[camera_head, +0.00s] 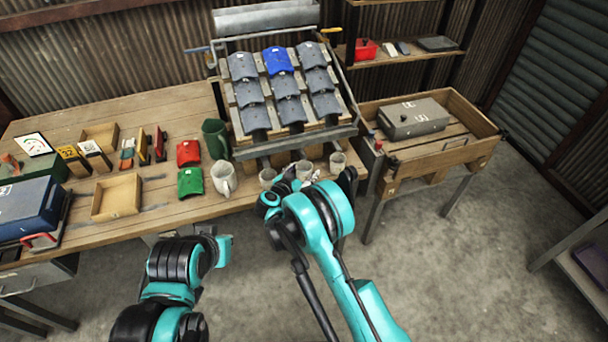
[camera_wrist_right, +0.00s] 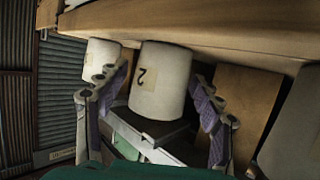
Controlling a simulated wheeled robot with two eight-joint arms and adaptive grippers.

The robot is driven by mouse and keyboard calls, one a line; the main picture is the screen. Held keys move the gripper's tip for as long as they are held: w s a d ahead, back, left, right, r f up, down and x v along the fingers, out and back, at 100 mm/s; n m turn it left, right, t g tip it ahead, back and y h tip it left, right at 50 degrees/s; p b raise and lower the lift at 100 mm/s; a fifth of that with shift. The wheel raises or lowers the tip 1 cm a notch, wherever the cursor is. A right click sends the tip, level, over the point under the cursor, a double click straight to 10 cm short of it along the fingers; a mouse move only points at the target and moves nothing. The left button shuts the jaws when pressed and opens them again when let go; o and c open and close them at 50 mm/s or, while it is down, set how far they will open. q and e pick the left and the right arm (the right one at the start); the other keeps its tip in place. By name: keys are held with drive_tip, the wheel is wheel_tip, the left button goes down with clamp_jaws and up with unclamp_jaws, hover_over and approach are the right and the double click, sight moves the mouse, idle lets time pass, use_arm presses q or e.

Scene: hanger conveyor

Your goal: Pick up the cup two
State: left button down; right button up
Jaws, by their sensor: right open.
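The cup two (camera_wrist_right: 160,80) is a pale cup with a tag marked 2 in the right wrist view. My right gripper (camera_wrist_right: 158,108) is open, with one purple-padded finger on each side of that cup. I cannot tell whether the fingers touch it. In the head view my right gripper (camera_head: 290,187) is at the table's front edge, among several pale cups. One cup (camera_head: 304,170) is right by it, partly hidden. The left arm (camera_head: 190,258) is low in front of the table, and its fingers do not show.
Other cups stand close by, at the left (camera_wrist_right: 101,57) and right (camera_wrist_right: 296,130) of the right wrist view. A tilted tile rack (camera_head: 342,128) rises behind. A wooden crate table (camera_head: 452,146) is right.

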sight(307, 169)
drive_tip(key=b+x, duration=0.1)
drive_tip(key=x, duration=0.3)
drive_tip(key=c, duration=1.4)
